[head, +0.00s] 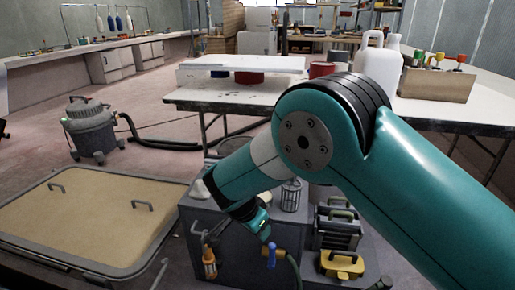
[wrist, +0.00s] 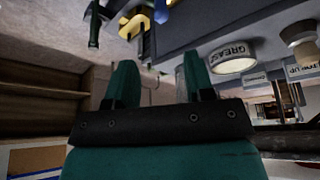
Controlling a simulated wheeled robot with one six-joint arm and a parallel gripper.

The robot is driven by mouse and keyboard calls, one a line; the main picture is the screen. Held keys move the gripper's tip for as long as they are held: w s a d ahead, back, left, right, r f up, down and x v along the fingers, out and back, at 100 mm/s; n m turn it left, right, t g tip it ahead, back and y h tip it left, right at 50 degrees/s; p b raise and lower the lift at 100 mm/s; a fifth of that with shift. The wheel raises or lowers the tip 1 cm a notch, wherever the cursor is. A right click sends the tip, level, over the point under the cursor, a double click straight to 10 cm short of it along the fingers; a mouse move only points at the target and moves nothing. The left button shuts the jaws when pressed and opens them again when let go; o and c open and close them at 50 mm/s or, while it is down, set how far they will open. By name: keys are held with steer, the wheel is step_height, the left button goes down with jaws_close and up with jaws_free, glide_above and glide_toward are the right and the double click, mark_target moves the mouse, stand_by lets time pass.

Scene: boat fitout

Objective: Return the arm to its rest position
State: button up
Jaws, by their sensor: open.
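My arm reaches in from the right in the head view, bends at a large teal elbow and slopes down to the left. Its wrist end (head: 258,222) is low over the front of a dark grey cabinet (head: 225,236). The fingertips are hard to make out there. In the wrist view my gripper (wrist: 158,75) shows two teal fingers spread apart, with nothing between them. That view is tilted, with the cabinet and a white tin marked GREASE (wrist: 232,60) beyond the fingers.
An orange-handled tool (head: 209,263) and a blue-handled one (head: 271,254) hang at the cabinet front. A yellow case (head: 342,265) is to the right. A worktable (head: 205,98) stands behind the arm.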

steer(key=s+d+r+n+g+y, duration=0.1)
steer(key=s+d+r+n+y, duration=0.15)
steer(key=s+d+r, duration=0.4)
steer(key=s+d+r+n+g+y, duration=0.1)
steer(key=d+r+n, duration=0.25)
steer(key=r, duration=0.65)
steer(key=s+d+r+n+y, duration=0.1)
steer(key=s+d+r+n, duration=0.15)
steer(key=s, duration=0.45)
steer(key=s+d+r+n+g+y, duration=0.1)
steer(key=s+r+n+y, duration=0.1)
steer(key=s+r+n, duration=0.3)
steer(key=s+d+r+n+y, duration=0.1)
steer(key=s+d+n, duration=0.15)
steer(key=s, duration=0.55)
step_height(320, 180, up, 28)
steer(key=p, duration=2.8)
steer(key=shift+w+a+r+p, duration=0.15)
steer(key=shift+w+p, duration=0.1)
steer(key=shift+p, duration=0.05)
